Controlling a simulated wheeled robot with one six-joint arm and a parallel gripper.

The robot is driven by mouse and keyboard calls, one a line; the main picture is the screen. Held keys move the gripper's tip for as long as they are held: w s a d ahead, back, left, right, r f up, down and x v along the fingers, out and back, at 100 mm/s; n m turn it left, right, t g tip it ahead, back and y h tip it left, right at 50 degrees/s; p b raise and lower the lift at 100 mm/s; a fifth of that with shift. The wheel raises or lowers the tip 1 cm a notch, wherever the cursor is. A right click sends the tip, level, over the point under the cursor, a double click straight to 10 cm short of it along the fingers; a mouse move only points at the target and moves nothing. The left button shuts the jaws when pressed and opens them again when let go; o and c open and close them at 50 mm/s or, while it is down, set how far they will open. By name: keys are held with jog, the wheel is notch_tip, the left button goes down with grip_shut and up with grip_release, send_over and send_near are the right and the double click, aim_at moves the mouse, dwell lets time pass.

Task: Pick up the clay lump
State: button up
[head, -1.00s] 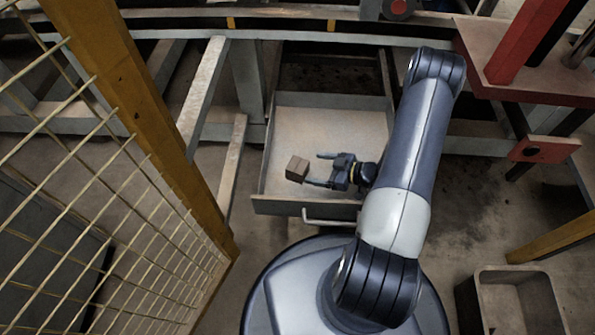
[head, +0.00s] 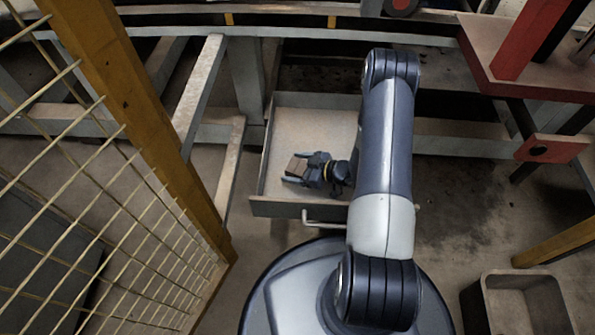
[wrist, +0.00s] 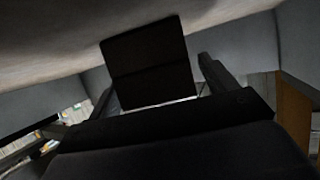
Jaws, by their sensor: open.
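The clay lump (head: 297,166) is a small brown block in the open grey drawer (head: 281,208), near its left front part. My gripper (head: 291,172) is inside the drawer, with its open fingers reaching left to the lump. In the wrist view the lump (wrist: 150,62) is a dark block between the two fingers of my gripper (wrist: 155,85). A gap shows between the lump and the right finger. I cannot tell whether either finger touches it.
A yellow post (head: 150,130) with wire mesh stands at the left. A grey open box (head: 520,300) sits on the floor at the lower right. A red frame part (head: 552,148) is at the right.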

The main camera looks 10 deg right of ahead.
jog(key=shift+c, duration=0.6)
jog(key=c, duration=1)
jog(key=shift+r, duration=0.1)
